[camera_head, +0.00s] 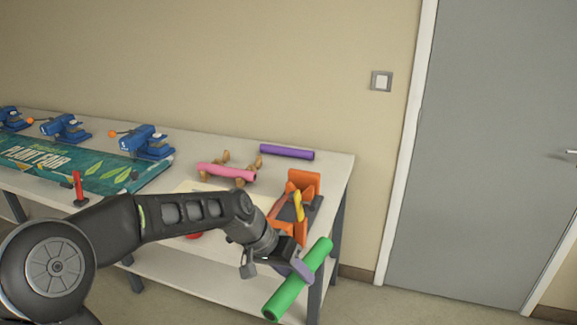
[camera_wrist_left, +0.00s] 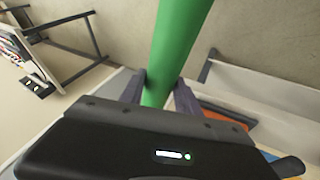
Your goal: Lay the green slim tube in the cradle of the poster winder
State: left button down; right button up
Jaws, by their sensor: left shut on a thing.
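The green slim tube (camera_head: 298,280) is held by my left gripper (camera_head: 301,268), out past the right front corner of the table. The tube slants from lower left to upper right in the head view. In the left wrist view the tube (camera_wrist_left: 176,45) stands between the two fingers (camera_wrist_left: 165,90), which are shut on it. The poster winder (camera_head: 303,186), orange with a yellow part and a dark base, stands at the table's right end, behind and left of the tube. My forearm and wrist hide part of its front. My right gripper is not in view.
A pink tube (camera_head: 226,173) rests on wooden supports, and a purple tube (camera_head: 287,152) lies at the table's back edge. Blue devices (camera_head: 146,141) and a green poster (camera_head: 70,162) are at the left. A grey door (camera_head: 495,150) is at the right.

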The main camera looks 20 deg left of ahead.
pick_arm(q)
jog(key=r, duration=0.1)
jog(key=r+p, duration=0.1)
jog(key=a+r+y+p, duration=0.1)
jog(key=shift+w+r, duration=0.2)
jog(key=shift+w, duration=0.1)
jog(key=a+r+y+p, duration=0.2)
jog(key=a+r+p, duration=0.1)
jog(key=a, duration=0.8)
jog(key=w+a+r+n+y+p, duration=0.1)
jog(key=a+r+y+p, duration=0.1)
jog(key=a, duration=0.9)
jog(key=shift+w+a+r+t+y+p, duration=0.3)
jog(key=shift+a+r+t+y+p, duration=0.1)
jog(key=shift+r+y, duration=0.25)
jog(key=shift+y, duration=0.25)
